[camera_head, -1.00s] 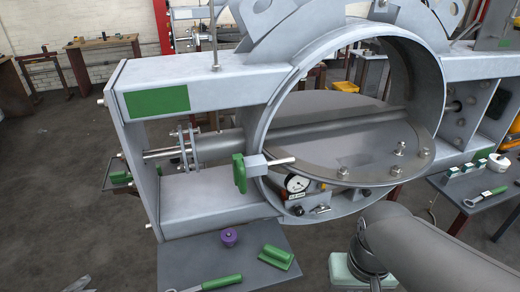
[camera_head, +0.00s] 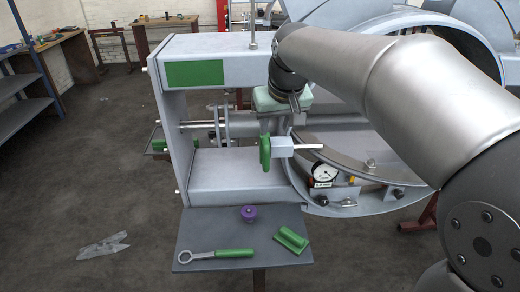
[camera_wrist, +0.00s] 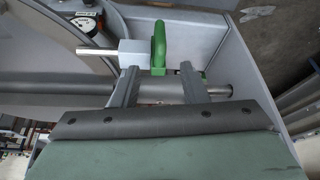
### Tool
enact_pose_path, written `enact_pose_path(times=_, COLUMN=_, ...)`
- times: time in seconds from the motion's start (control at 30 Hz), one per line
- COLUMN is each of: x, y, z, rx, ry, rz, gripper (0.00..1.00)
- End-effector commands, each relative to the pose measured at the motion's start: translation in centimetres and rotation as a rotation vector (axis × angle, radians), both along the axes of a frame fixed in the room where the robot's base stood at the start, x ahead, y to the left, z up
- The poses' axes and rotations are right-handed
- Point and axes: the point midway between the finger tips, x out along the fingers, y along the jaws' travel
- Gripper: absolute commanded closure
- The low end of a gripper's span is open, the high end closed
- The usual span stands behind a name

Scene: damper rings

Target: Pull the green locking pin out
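The locking pin has a green handle (camera_head: 265,153) and a metal rod (camera_head: 309,147) that passes through a pale block (camera_head: 282,147) beside the round duct. In the wrist view the green handle (camera_wrist: 158,45) stands just beyond my fingertips, with the block (camera_wrist: 132,53) to its left and the rod (camera_wrist: 95,51) sticking out further left. My gripper (camera_wrist: 158,70) is open, one finger toward the block side and one to the right of the handle. In the head view my gripper hangs just above the handle; its fingers are hard to make out there.
A grey shelf (camera_head: 200,257) below carries a purple knob (camera_head: 249,213), a green-handled ring spanner (camera_head: 233,253) and a green block (camera_head: 291,240). A dial gauge (camera_head: 323,173) sits right of the pin. A horizontal shaft (camera_wrist: 60,84) runs beneath my fingers. The frame's beams lie close around.

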Motion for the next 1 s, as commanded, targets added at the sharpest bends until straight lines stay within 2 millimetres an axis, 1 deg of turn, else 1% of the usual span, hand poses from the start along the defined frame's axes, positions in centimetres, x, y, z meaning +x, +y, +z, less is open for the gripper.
enact_pose_path(times=0.07, x=0.4, y=0.3, z=-0.3, rx=0.001, ry=-0.002, rz=0.004, gripper=0.6)
enact_pose_path(times=0.17, x=0.8, y=0.4, z=-1.3, rx=0.001, ry=0.0, rz=0.003, gripper=0.6)
enact_pose_path(times=0.27, x=1.4, y=0.6, z=-3.1, rx=0.002, ry=0.002, rz=0.003, gripper=0.6)
enact_pose_path(times=0.7, x=4.8, y=1.8, z=-11.9, rx=0.0, ry=0.001, rz=0.004, gripper=0.6)
enact_pose_path(times=0.8, x=5.4, y=2.0, z=-13.5, rx=0.001, ry=0.0, rz=0.003, gripper=0.6)
enact_pose_path(times=0.9, x=5.9, y=2.1, z=-14.6, rx=0.0, ry=-0.001, rz=0.003, gripper=0.6)
enact_pose_path(times=1.0, x=6.2, y=2.2, z=-15.4, rx=0.001, ry=-0.003, rz=0.002, gripper=0.6)
